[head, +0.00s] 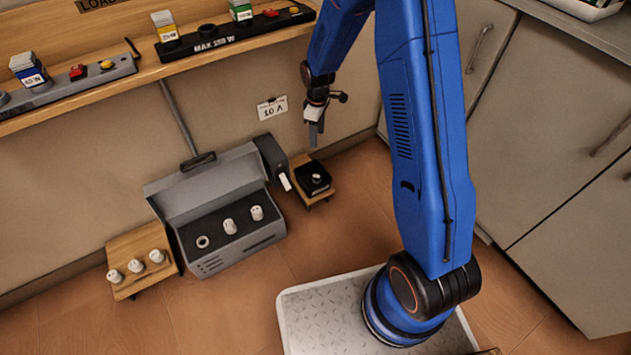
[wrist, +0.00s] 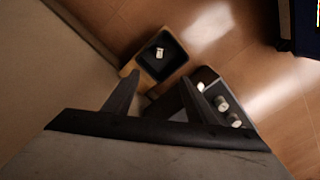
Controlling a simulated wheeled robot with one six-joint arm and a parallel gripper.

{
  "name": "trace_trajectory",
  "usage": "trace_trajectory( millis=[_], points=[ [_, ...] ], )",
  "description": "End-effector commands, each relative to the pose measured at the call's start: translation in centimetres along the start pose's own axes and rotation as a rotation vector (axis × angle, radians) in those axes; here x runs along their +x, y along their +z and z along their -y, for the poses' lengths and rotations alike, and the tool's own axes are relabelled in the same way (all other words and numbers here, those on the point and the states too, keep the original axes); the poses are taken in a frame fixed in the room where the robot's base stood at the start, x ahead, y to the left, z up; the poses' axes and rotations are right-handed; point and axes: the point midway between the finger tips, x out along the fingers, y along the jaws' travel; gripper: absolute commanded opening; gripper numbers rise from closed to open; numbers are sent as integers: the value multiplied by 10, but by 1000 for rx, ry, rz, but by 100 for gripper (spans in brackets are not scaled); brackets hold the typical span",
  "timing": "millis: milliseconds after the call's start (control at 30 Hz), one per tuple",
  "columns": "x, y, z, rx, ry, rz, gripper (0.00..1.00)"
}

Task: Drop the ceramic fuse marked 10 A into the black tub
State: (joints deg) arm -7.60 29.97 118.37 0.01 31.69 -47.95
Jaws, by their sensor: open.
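The black tub (head: 318,188) sits on a small wooden stand right of the grey fuse box; the wrist view also shows the tub (wrist: 174,60). A small white fuse (wrist: 160,52) lies inside the tub, on its floor; its marking is too small to read. My gripper (head: 314,134) is above the tub, apart from it, in front of the wall. In the wrist view its two fingers (wrist: 160,76) are spread, with nothing between them. White fuses (head: 230,226) stand in the grey fuse box (head: 205,183), whose front left holder (head: 202,241) looks empty.
A wooden stand (head: 127,248) at the left holds three white fuses (head: 136,266). A black lever housing with a white handle (head: 285,182) juts from the box beside the tub. A shelf runs above; cabinets (head: 560,170) stand right.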

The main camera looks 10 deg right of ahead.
Motion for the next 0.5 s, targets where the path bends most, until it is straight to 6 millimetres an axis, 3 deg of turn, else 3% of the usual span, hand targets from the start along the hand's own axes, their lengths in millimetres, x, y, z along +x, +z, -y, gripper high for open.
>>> trace_trajectory(
  millis=[200, 500],
  points=[
    [-26, -4, 2, 1, 2, -2, 51],
    [-32, -5, 3, 2, 0, 0, 51]
  ],
)
